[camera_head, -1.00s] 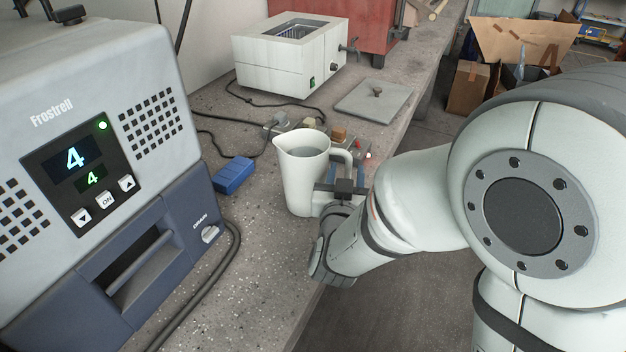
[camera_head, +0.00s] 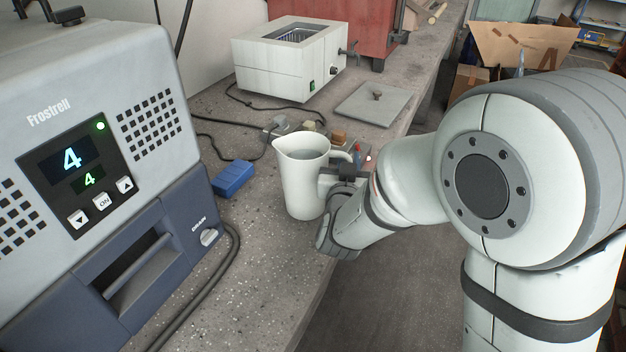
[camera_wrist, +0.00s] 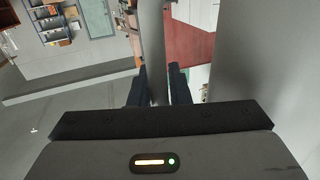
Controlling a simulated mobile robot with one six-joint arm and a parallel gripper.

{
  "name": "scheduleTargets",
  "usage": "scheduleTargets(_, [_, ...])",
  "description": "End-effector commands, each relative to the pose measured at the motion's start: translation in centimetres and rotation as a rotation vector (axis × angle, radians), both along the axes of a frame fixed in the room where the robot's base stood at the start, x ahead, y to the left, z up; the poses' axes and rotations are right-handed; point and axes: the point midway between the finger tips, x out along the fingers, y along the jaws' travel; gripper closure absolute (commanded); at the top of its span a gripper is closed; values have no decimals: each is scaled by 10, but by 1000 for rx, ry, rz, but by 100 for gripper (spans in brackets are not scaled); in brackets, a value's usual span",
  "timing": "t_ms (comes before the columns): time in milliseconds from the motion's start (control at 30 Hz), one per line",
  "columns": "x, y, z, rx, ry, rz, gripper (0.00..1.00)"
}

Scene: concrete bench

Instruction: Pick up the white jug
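The white jug (camera_head: 301,180) stands upright on the concrete bench in the head view, with greyish contents showing inside its open top. Its handle is on the right side, partly hidden by my gripper (camera_head: 345,173). In the wrist view the handle (camera_wrist: 153,40) is a pale upright bar running down between the two dark fingers of my gripper (camera_wrist: 158,88). The fingers lie close against both sides of the handle, so the gripper looks shut on it. The jug's body fills the right of the wrist view.
The Frostrell unit (camera_head: 85,150) stands at the left with a hose along its base. A blue block (camera_head: 233,178) lies left of the jug. Behind are a white bath (camera_head: 285,70), a grey lid (camera_head: 372,105) and small items by the handle. The bench's edge (camera_head: 325,280) is close by.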

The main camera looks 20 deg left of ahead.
Motion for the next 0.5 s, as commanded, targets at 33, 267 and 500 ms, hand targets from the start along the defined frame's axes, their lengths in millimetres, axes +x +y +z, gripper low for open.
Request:
scheduleTargets(33, [0,0,0,0,0,0,88])
scheduleTargets(267, [-1,1,0,0,0,1,100])
scheduleTargets(500, [-1,1,0,0,0,1,100])
